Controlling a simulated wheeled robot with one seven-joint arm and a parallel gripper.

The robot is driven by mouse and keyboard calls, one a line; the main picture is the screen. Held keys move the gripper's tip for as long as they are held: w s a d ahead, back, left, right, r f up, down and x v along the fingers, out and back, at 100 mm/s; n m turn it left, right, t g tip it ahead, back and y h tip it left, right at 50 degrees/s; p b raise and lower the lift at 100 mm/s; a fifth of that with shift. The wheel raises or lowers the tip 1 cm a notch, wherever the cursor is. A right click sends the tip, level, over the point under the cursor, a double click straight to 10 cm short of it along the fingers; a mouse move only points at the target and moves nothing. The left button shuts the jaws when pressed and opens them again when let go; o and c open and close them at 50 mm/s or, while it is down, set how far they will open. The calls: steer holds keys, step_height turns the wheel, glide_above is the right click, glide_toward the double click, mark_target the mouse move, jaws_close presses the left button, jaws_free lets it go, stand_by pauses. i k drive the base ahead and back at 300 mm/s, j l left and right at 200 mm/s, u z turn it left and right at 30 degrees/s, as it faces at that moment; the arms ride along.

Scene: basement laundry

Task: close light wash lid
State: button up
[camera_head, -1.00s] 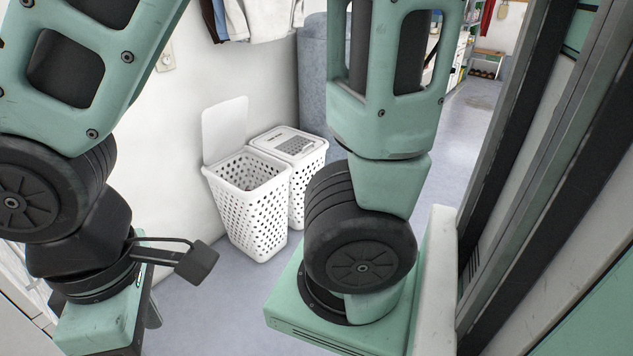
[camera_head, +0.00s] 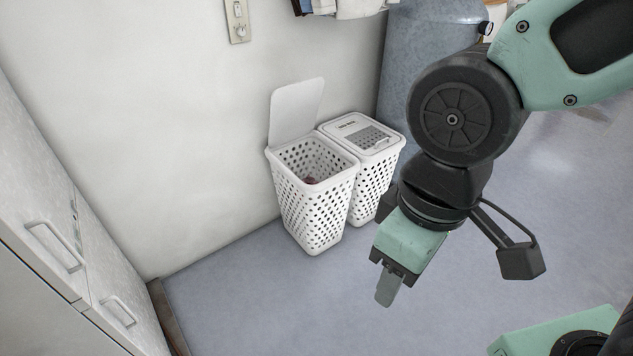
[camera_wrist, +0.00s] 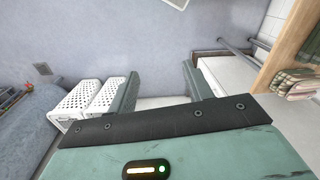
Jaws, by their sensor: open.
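Two white perforated hampers stand side by side against the wall. The left hamper (camera_head: 315,205) has its lid (camera_head: 296,110) up, leaning near the wall, and something dark reddish lies inside. The right hamper (camera_head: 372,185) has its lid (camera_head: 362,132) shut, with a label too small to read. My gripper (camera_head: 387,288) hangs in front and to the right of the hampers, apart from them, pointing down. In the wrist view its two fingers (camera_wrist: 163,92) are spread with nothing between them, and the hampers (camera_wrist: 88,98) show at the left, partly behind a finger.
A white cabinet with handles (camera_head: 55,247) stands at the left. A blue-grey rounded object (camera_head: 425,45) stands behind the right hamper. The floor (camera_head: 270,300) in front of the hampers is clear.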

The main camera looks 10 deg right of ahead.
mark_target(294, 109)
steer(key=i, duration=0.95)
steer(key=i+u, duration=0.15)
steer(key=i, duration=0.8)
steer(key=i+l, duration=0.1)
steer(key=i, duration=0.8)
